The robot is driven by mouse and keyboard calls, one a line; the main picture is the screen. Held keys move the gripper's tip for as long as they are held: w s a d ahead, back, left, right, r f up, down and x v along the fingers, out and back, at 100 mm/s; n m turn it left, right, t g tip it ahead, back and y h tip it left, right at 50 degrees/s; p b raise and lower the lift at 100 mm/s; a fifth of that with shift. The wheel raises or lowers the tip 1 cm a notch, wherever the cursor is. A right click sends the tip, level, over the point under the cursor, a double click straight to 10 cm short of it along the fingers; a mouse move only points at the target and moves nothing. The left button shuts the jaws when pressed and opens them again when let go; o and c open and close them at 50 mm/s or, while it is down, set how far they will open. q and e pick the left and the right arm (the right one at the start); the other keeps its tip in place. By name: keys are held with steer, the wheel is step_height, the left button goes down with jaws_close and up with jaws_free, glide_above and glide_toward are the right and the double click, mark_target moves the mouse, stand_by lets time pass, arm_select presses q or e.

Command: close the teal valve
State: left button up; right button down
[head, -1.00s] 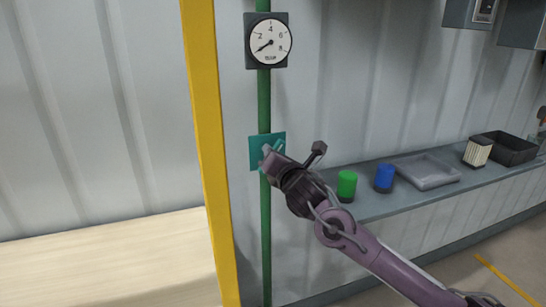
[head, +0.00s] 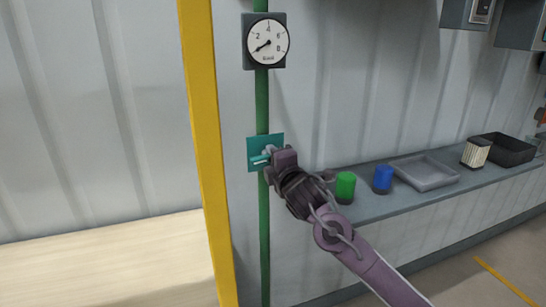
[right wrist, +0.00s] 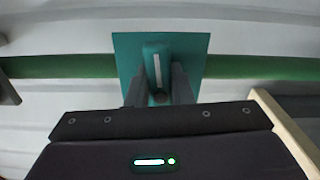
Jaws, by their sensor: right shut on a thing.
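The teal valve shows in the head view as a square teal plate (head: 252,143) on the vertical green pipe (head: 263,225). Its teal handle (head: 260,160) points left, across the pipe. In the right wrist view the handle (right wrist: 157,60) has a white stripe and stands at a right angle to the green pipe (right wrist: 60,67). My right gripper (head: 271,156) is at the valve. In the right wrist view its two fingers (right wrist: 160,93) are shut on the handle, one on each side. Part of the handle is hidden by the gripper in the head view. My left gripper is out of view.
A round gauge (head: 267,41) sits on the pipe above the valve. A yellow post (head: 205,130) stands close to the left. A shelf (head: 385,209) at the right holds a green cylinder (head: 345,186), a blue cylinder (head: 383,179) and a grey tray (head: 428,173).

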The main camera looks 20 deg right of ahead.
steer(key=shift+f+m, duration=0.1)
steer(key=shift+m, duration=0.5)
steer(key=c, duration=1.3)
jaws_free()
steer(key=s+b, duration=0.2)
steer(key=s, duration=0.5)
steer(key=shift+s+d, duration=0.15)
steer(key=shift+s, duration=0.25)
